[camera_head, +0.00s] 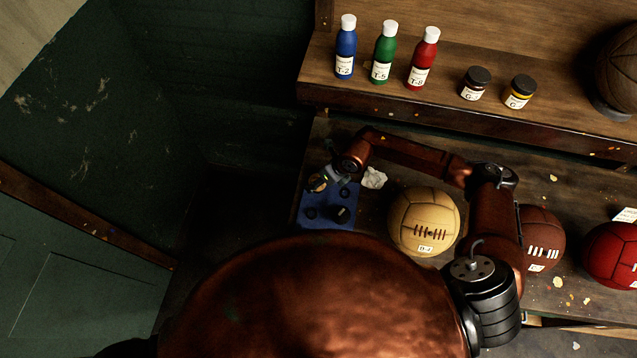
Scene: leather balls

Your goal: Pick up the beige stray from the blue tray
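The blue tray (312,222) lies at the left end of the workbench, partly hidden by my arm and body. Several small dark round pieces sit on it. A small tan piece (317,183), which may be the beige stray, shows at the tray's far left side, right by my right gripper (325,180). The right arm comes in from the right and its gripper points down over the far part of the tray. The fingers are small and dark, so I cannot tell whether they are shut on the tan piece. My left gripper is out of view.
A beige ball (424,222), a brown ball (541,240) and a red ball (612,255) sit along the bench. A crumpled white scrap (374,177) lies right of the gripper. The shelf behind holds a blue bottle (346,50), green bottle (384,55), red bottle (423,60) and jars.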

